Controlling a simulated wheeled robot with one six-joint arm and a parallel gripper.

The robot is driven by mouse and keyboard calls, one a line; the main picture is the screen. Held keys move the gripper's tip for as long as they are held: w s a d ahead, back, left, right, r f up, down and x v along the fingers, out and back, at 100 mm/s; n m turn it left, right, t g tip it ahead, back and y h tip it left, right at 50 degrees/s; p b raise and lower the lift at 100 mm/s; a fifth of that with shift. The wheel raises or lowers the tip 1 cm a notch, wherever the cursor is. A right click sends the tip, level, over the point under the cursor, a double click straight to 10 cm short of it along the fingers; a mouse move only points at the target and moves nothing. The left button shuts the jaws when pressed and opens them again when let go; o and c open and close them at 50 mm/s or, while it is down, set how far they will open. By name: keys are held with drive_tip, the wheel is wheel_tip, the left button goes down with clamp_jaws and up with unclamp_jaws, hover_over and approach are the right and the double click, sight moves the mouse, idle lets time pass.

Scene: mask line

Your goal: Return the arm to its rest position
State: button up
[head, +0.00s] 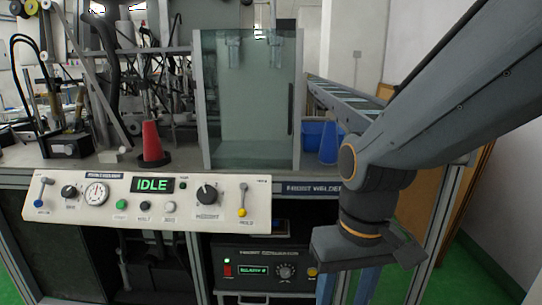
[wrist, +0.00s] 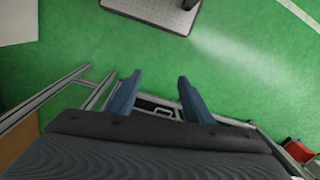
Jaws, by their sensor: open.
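My arm (head: 440,95) comes in from the upper right of the head view and bends down in front of the machine's right end. My gripper (head: 346,288) points down there, with its two blue fingers apart and their tips cut off by the bottom edge. In the wrist view my gripper (wrist: 158,88) is open, with nothing between its fingers. Green floor and part of a metal frame show beyond them.
A control panel (head: 100,213) with an IDLE display (head: 152,185) is left of my gripper. A glass guard (head: 255,105), a red cone (head: 152,142) and a blue bin (head: 312,134) are on the machine. A power unit (head: 264,267) sits below. Green floor (wrist: 240,70) looks clear.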

drive_tip(key=d+r+m+p, duration=0.2)
drive_tip(key=d+r+p, duration=0.5)
drive_tip(key=p, duration=0.5)
drive_tip(key=shift+w+d+h+p, duration=0.2)
drive_tip(key=shift+d+h+p, duration=0.1)
drive_tip(key=shift+p, duration=0.1)
drive_tip(key=shift+r, duration=0.1)
